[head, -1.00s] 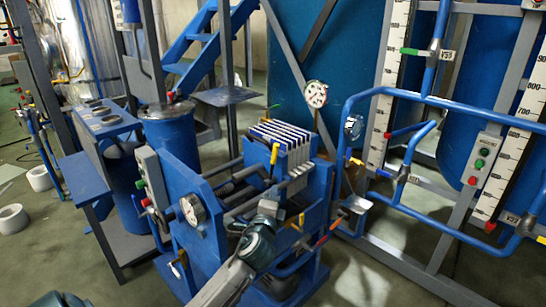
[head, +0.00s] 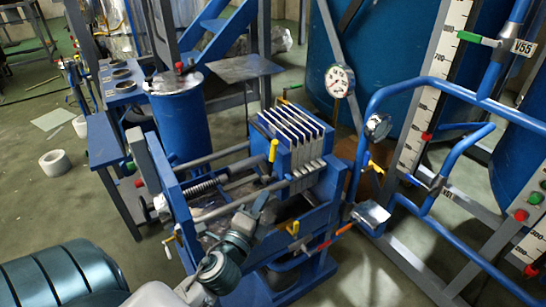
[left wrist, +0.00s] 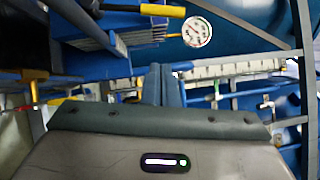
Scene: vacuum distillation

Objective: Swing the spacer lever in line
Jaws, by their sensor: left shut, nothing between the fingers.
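The blue filter press (head: 190,212) stands in the middle of the head view with a pack of pale plates (head: 292,128). A yellow-handled lever (head: 273,150) stands upright by the plates. A second yellow handle (head: 293,228) sits lower on the press, and a red-orange handle (head: 345,229) sticks out at its right. I cannot tell which is the spacer lever. My left gripper (head: 264,200) is over the front of the press, below the upright yellow handle, shut and empty. Its fingers (left wrist: 162,85) lie together in the left wrist view. My right gripper does not show.
Blue pipework (head: 400,92) with valve handles stands close on the right. A round gauge (head: 340,81) is behind the plates; it also shows in the left wrist view (left wrist: 197,32). A blue cylindrical vessel (head: 180,120) stands behind the press. Floor is open at the left.

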